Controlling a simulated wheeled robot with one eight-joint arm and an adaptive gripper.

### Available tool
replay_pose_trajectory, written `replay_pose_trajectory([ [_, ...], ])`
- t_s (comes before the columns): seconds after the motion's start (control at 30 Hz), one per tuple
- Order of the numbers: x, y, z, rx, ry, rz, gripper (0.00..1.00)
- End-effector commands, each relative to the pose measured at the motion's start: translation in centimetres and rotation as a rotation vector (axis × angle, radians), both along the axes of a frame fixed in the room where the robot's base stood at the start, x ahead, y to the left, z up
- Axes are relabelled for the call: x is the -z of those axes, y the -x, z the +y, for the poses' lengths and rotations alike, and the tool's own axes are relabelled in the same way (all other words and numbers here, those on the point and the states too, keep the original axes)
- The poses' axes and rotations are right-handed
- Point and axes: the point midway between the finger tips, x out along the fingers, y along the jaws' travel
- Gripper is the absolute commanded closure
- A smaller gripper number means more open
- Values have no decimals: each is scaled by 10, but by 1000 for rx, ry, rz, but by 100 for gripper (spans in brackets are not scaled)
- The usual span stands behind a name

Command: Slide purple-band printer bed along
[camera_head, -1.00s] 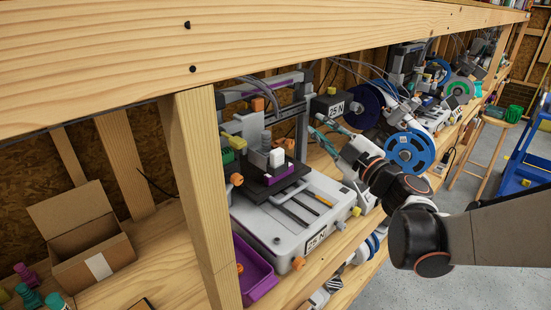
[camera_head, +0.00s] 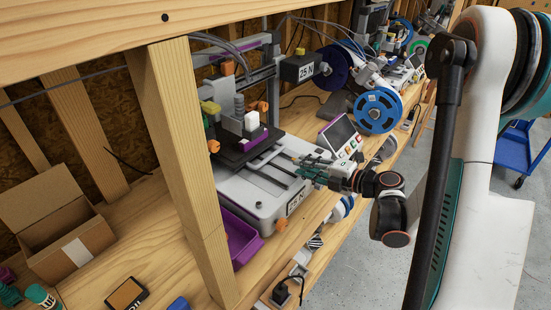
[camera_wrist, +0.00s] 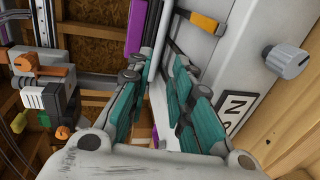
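The printer (camera_head: 228,190) has a light grey base, a 25 N label and a purple band on its upper frame (camera_head: 236,52). Its dark bed (camera_head: 228,156) sits above the base toward the back, with a purple piece (camera_head: 256,141) on it, under the print head. Dark rails run along the base in front of the bed. My gripper (camera_head: 302,162) is at the base's right side, apart from the bed in the head view. In the wrist view my gripper (camera_wrist: 155,90) has its teal fingers spread, nothing clearly held. Contact with the printer cannot be told.
A wooden post (camera_head: 177,160) stands left of the printer, and a beam crosses above. A purple tray (camera_head: 240,238) lies at the front left. A tilted screen panel (camera_head: 340,132) and blue spool (camera_head: 378,110) stand close to the right. A cardboard box (camera_head: 68,236) is far left.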

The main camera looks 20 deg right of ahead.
Motion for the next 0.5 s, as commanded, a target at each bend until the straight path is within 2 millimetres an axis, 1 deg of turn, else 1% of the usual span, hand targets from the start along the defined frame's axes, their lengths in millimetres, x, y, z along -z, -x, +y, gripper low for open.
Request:
replay_pose_trajectory([
  [0.03, 3, -8, 8, -5, -1, 1, 80],
  [0.3, 14, -50, 39, -4, -1, 0, 80],
  [0.5, 20, -75, 56, -3, -1, 0, 80],
])
